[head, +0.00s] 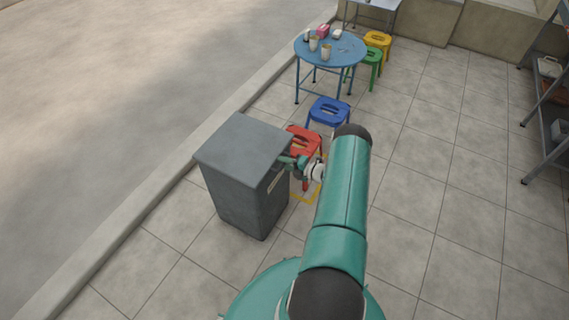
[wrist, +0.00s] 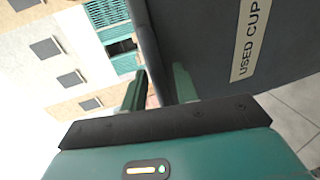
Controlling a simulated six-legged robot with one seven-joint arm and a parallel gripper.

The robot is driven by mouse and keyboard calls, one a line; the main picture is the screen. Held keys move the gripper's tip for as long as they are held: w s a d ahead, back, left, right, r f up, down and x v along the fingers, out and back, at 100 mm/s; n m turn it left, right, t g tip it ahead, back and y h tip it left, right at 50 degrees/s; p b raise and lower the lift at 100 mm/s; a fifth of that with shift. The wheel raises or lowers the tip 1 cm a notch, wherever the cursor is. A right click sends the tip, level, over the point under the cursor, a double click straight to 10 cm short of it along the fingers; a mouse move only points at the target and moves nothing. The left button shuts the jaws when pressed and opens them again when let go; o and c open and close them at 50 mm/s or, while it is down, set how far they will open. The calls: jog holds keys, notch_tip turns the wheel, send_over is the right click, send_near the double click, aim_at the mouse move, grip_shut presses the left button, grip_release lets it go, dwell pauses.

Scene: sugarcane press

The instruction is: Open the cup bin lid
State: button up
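The cup bin (head: 240,190) is a tall grey box on the tiled pavement. Its flat grey lid (head: 240,140) lies closed on top. My gripper (head: 287,162) is at the lid's right edge in the head view. In the wrist view, turned sideways, the lid's rim (wrist: 148,45) runs down toward the space between my two green fingers (wrist: 158,90). The fingers stand apart, one on the outer side of the rim and one against the bin's label side. Whether they touch the rim cannot be told. A "USED CUP" label (wrist: 250,40) shows on the bin's face.
A red stool (head: 303,140) stands just behind my gripper, with a blue stool (head: 328,112) beyond. A blue round table (head: 345,53) with cups is farther back. A kerb (head: 170,185) runs left of the bin. Tiled floor to the right is open up to a metal shelf (head: 545,140).

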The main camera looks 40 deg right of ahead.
jog(key=shift+w, duration=0.2)
jog(key=shift+c, duration=0.4)
grip_shut()
jog(key=shift+r, duration=0.15)
